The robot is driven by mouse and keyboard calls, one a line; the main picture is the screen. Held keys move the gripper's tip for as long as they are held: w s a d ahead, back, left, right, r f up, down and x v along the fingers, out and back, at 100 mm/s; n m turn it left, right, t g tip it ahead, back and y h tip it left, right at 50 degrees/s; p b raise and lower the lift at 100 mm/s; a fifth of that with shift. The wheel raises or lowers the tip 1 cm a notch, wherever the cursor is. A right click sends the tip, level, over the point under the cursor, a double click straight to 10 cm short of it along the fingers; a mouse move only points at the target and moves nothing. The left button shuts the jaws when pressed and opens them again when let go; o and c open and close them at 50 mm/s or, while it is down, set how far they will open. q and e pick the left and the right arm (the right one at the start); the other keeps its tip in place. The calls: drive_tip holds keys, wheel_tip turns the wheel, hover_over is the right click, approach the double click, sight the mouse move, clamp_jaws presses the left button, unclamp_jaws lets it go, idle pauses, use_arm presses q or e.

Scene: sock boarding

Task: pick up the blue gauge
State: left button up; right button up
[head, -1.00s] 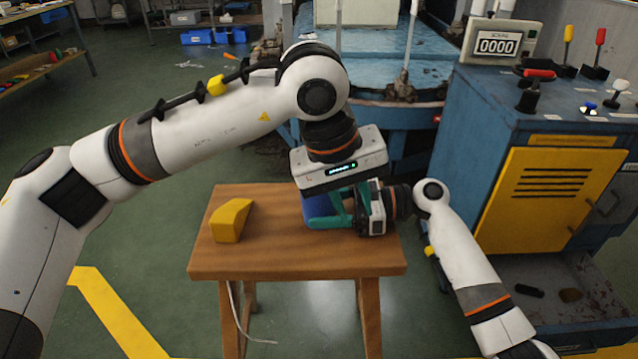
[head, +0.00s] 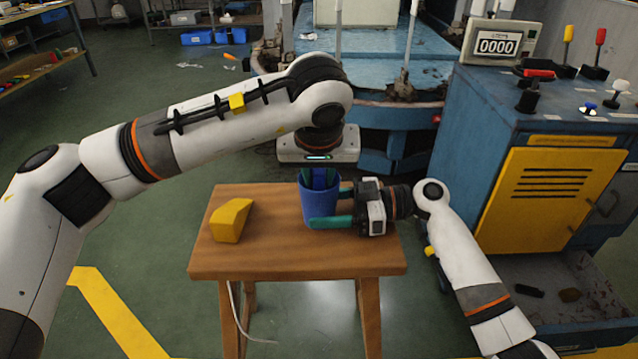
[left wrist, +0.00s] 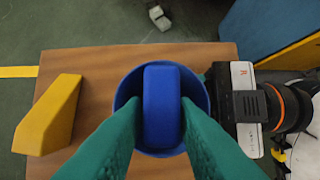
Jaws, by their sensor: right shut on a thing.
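The blue gauge (left wrist: 162,105) is a rounded blue block standing in a round blue cup (head: 320,212), whose rim (left wrist: 130,82) surrounds it in the left wrist view. My left gripper (head: 320,178) is above the cup, pointing down. Its green fingers are open, one on each side of the gauge and very close to it. My right gripper (head: 328,207) comes in from the right and is shut on the cup, which stands upright on the table. The gauge's lower part is hidden inside the cup.
A yellow wedge block (head: 231,220) lies left of the cup on the small wooden table (head: 290,260). The front of the tabletop is clear. A blue cabinet with a yellow door (head: 550,195) stands at the right, with an open drawer below.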

use_arm(q)
drive_tip(key=shift+x, duration=1.55)
drive_tip(key=shift+c, duration=0.5)
clamp_jaws()
drive_tip(key=shift+r, duration=0.15)
wheel_tip(320, 180, up, 18)
